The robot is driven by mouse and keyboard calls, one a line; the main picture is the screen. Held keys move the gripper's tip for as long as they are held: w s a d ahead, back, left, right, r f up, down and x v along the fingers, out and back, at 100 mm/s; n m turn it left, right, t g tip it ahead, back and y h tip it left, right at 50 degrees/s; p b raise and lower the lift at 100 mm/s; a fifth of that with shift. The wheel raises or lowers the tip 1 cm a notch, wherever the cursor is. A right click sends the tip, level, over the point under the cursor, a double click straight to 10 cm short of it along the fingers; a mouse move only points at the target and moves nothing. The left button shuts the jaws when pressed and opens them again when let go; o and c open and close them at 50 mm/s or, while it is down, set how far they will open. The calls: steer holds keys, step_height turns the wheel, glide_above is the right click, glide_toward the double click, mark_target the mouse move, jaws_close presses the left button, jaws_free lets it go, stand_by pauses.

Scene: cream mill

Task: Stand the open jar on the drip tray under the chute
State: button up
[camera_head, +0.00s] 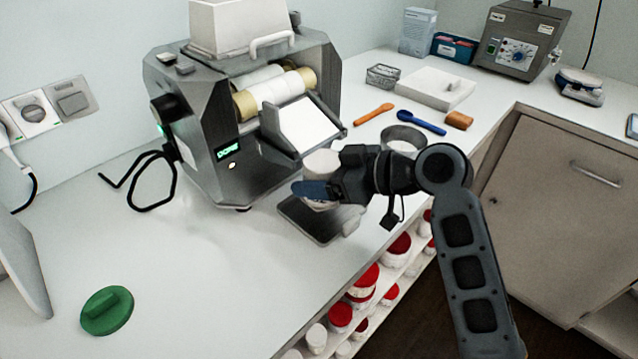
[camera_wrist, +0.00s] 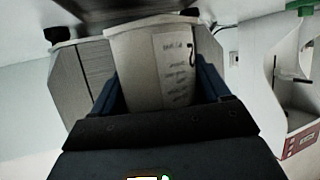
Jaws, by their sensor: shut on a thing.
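The pale open jar (camera_head: 322,164) is held upright between the fingers of my gripper (camera_head: 322,190), just in front of the mill's white chute (camera_head: 308,124). In the wrist view, the jar (camera_wrist: 163,60) shows a handwritten label between the two blue fingers of my gripper (camera_wrist: 168,95). The dark drip tray (camera_head: 318,228) is below the jar at the mill's front. A blue finger hides much of the jar's lower part, and I cannot tell whether its base touches the tray.
The grey mill (camera_head: 215,125) with rollers stands behind. A green lid (camera_head: 107,310) lies at the counter's front left. A round metal dish (camera_head: 403,138), a blue spoon (camera_head: 420,122) and an orange spoon (camera_head: 374,114) are right of the mill. Red-lidded jars (camera_head: 340,317) fill shelves below. The left counter is mostly clear.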

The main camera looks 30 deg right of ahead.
steer(key=shift+f, duration=1.75)
steer(key=shift+f, duration=0.2)
steer(key=o, duration=1)
steer(key=shift+r, duration=0.1)
steer(key=shift+r+p, duration=0.3)
steer(key=shift+p, duration=0.1)
steer(key=b+v, duration=0.2)
steer(key=v, duration=1)
steer(key=shift+f, duration=0.1)
